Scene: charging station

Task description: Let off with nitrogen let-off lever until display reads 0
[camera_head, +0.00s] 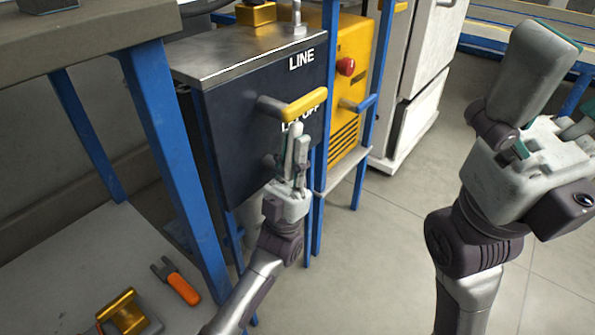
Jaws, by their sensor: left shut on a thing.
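A dark box (235,130) with a metal top carries the white labels "LINE" and, partly covered, "LET OFF". A lever with a yellow handle (304,103) sticks out between the labels. Below the "LET OFF" label, the dark stem of the let-off lever (269,161) shows just left of my fingers; its handle is hidden. My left gripper (297,150) is shut on this lever, fingers pointing up. My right gripper (573,85) is large at the right edge, fingers apart and empty, partly cut off. No display is in view.
Blue frame posts (170,150) flank the box. An orange-handled tool (182,288) lies on the lower-left shelf. The floor at centre right is clear.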

